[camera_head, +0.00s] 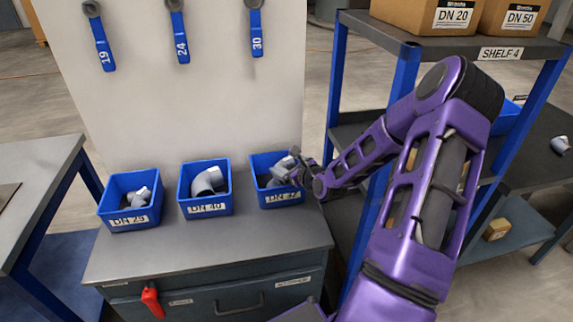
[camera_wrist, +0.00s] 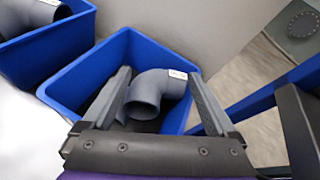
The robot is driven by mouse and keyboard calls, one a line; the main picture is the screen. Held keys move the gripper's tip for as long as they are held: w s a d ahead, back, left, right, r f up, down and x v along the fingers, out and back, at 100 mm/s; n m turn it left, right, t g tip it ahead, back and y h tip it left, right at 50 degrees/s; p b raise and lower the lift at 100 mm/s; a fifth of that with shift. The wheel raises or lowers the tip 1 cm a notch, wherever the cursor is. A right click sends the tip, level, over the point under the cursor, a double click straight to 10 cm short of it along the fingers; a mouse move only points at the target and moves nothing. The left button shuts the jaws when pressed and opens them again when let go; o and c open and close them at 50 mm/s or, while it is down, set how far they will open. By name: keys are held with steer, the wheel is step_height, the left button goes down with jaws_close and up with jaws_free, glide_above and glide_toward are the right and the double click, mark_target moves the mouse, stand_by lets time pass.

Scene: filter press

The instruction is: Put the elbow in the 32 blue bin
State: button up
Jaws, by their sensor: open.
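The blue bin on the right (camera_head: 264,197) stands on the grey cabinet top, its label reading DN 32 as far as I can make out. A grey pipe elbow (camera_head: 279,171) shows at this bin in the head view. In the wrist view the elbow (camera_wrist: 150,92) appears inside the blue bin (camera_wrist: 82,78), with a small white label on its end. My gripper (camera_head: 290,166) is over the bin and reaches into it. In the wrist view my gripper (camera_wrist: 158,76) is open, with one finger on each side of the elbow. The fingers hide part of the bin's contents.
Bins labelled DN 40 (camera_head: 206,208) and DN 25 (camera_head: 128,219) stand to the left, each holding grey fittings. A blue-posted shelf (camera_head: 398,70) stands close on the right. Another grey fitting (camera_head: 560,144) lies there.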

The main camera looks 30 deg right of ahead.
steer(key=shift+s+r, duration=0.25)
steer(key=shift+r, duration=0.15)
steer(key=p+v, duration=0.3)
steer(key=v, duration=0.8)
steer(key=shift+s, duration=0.25)
